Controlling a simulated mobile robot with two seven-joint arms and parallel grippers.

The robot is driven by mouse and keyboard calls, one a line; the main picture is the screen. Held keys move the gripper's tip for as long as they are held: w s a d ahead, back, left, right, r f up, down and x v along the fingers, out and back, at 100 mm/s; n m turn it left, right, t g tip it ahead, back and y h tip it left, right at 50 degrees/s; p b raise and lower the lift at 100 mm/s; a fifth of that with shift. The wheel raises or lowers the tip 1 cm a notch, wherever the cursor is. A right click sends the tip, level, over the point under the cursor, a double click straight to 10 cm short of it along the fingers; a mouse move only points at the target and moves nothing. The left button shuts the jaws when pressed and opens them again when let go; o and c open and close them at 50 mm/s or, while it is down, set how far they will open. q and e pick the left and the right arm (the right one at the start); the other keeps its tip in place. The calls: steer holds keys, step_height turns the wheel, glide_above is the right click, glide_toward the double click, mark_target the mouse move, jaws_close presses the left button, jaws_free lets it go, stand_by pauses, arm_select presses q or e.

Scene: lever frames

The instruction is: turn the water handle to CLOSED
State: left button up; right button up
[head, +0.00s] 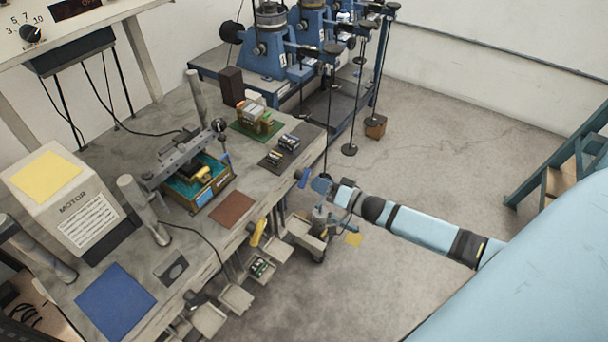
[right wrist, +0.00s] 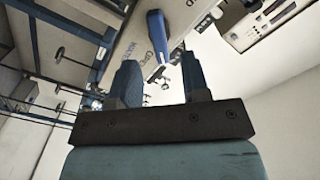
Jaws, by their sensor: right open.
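The water handle (head: 303,178) is a blue lever at the front edge of the lab bench, near its right corner. In the right wrist view the blue lever (right wrist: 157,35) stands on a pale panel, between printed words; one seems to read WATER, but the lettering is small and slanted. My right gripper (head: 322,186) is just right of the lever in the head view. In the right wrist view my right gripper (right wrist: 160,78) has its two blue fingers apart, with nothing between them. The lever lies beyond the fingertips, apart from them. My left gripper is not in view.
A yellow handle (head: 258,233) sits farther along the bench front, above small open trays (head: 236,298). A grey stand (head: 318,240) is below my right gripper. Blue machines (head: 265,45) with hanging weights stand behind.

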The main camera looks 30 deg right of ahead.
mark_target(308, 178)
steer(key=x, duration=0.6)
steer(key=c, duration=0.7)
